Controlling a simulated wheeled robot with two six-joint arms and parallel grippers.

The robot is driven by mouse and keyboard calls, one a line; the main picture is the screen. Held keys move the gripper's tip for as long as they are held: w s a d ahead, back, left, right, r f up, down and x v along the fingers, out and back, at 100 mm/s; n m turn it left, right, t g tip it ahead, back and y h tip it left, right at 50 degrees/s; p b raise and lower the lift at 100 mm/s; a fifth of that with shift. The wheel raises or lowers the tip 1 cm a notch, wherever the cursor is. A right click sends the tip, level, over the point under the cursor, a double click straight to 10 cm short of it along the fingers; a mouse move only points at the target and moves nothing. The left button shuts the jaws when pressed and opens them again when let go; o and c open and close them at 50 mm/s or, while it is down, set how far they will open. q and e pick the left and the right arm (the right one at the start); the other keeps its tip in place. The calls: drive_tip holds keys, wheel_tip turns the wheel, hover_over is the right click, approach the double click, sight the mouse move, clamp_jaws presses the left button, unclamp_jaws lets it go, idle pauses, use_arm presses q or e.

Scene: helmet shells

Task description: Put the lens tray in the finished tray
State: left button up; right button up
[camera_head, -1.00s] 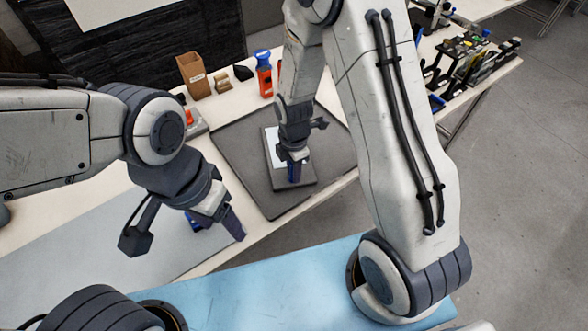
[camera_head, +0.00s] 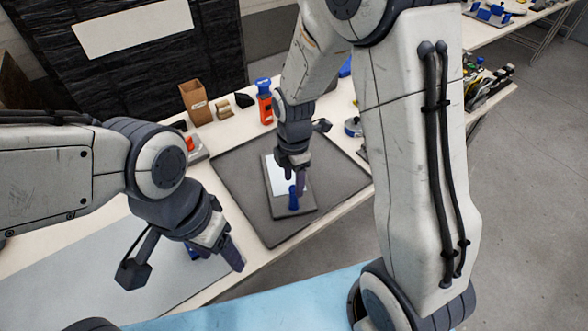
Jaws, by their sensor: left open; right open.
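A small dark grey slab-like tray (camera_head: 279,210) with a white panel (camera_head: 274,178) lies on a larger dark grey mat or tray (camera_head: 235,165) at the middle of the table. I cannot tell for certain which of these is the lens tray or the finished tray. My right gripper (camera_head: 298,187) is open, pointing down just above the small tray, close to the blue piece; contact is unclear.
A brown box (camera_head: 195,103), an orange-and-blue bottle (camera_head: 265,103) and small brown and black pieces stand at the back. A pale grey mat (camera_head: 75,265) lies at left. My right arm hides much of the right side. Another table with tools stands beyond.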

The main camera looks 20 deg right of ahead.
wheel_tip(320, 180, up, 4)
drive_tip(key=shift+f, duration=0.1)
drive_tip(key=shift+a+r, duration=0.1)
drive_tip(key=shift+r, duration=0.25)
drive_tip(key=s+a+r+m, duration=0.3)
drive_tip(key=s+m, duration=0.3)
drive_tip(key=s, duration=0.4)
drive_tip(key=s+a+r+m+y, duration=0.1)
drive_tip(key=s+a+r+m, duration=0.3)
drive_tip(key=s+m, duration=0.3)
drive_tip(key=shift+s+a+r, duration=0.2)
drive_tip(key=shift+s+a, duration=0.15)
drive_tip(key=shift+s, duration=1)
